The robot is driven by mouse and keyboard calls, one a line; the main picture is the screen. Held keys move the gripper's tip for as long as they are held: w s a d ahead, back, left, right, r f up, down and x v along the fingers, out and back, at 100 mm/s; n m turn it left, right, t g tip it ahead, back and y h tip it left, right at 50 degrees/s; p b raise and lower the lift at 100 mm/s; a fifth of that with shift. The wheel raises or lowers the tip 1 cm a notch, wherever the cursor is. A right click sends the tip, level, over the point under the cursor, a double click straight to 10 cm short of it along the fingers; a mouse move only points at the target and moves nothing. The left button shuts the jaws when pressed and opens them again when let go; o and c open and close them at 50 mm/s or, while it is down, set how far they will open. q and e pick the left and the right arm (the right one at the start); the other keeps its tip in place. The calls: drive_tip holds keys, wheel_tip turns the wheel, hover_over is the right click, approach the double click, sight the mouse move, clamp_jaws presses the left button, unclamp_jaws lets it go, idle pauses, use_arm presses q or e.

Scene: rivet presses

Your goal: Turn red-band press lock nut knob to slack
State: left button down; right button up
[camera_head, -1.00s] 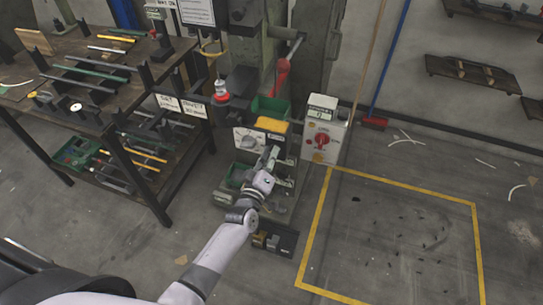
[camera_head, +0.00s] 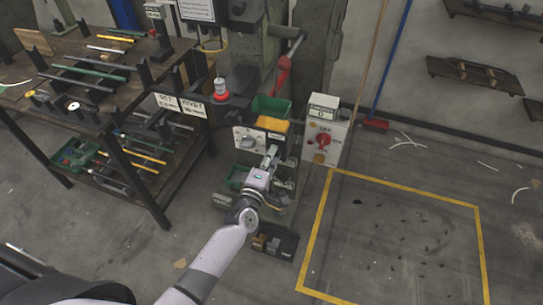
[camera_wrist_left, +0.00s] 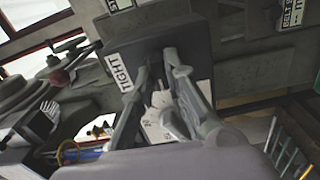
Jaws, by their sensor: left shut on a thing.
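The press (camera_head: 243,85) stands in the middle of the head view, with a red band (camera_head: 220,95) around a pale part on its left side. My left gripper (camera_head: 271,157) is low at the press front, just below the yellow piece. In the left wrist view its two fingers (camera_wrist_left: 157,78) reach to a dark block (camera_wrist_left: 190,40) with a white TIGHT label (camera_wrist_left: 119,72). The fingers are shut on the lock nut knob, which they mostly hide. A pale plate with marks (camera_wrist_left: 158,122) shows between them. My right gripper is not in view.
A dial panel (camera_head: 248,141) and the yellow piece (camera_head: 272,124) sit beside my gripper. A control box with a red switch (camera_head: 322,139) stands right of it. A loaded rack table (camera_head: 120,110) is at left. The yellow-outlined floor area (camera_head: 400,178) is mostly clear.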

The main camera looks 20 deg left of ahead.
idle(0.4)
use_arm(q)
drive_tip(key=c, duration=1.6)
unclamp_jaws()
drive_tip(key=shift+s, duration=0.15)
drive_tip(key=s, duration=1.1)
drive_tip(key=shift+s+a, duration=0.2)
drive_tip(key=shift+s, duration=0.2)
drive_tip(key=s+f+m+g, duration=0.3)
drive_tip(key=s+f+m, duration=0.15)
drive_tip(key=f, duration=0.55)
drive_tip(key=s+f+m+g+h, duration=0.1)
drive_tip(key=s+f+m+g, duration=0.3)
drive_tip(key=f, duration=0.6)
drive_tip(key=s+f+m+g, duration=0.25)
drive_tip(key=s+f, duration=0.35)
drive_tip(key=f, duration=0.4)
drive_tip(key=s+a+f+m+g, duration=0.2)
drive_tip(key=s+f+m, duration=0.1)
drive_tip(key=s, duration=0.5)
drive_tip(key=s+a+f+m+g+y, duration=0.1)
drive_tip(key=s+f+m+g, duration=0.2)
drive_tip(key=s+f, duration=0.3)
drive_tip(key=s+a+f+m+g+p, duration=0.1)
drive_tip(key=s+f, duration=0.3)
drive_tip(key=s, duration=0.7)
drive_tip(key=shift+a+f+m+g+y, duration=0.3)
drive_tip(key=shift+a+m+g, duration=0.5)
drive_tip(key=shift+m, duration=0.1)
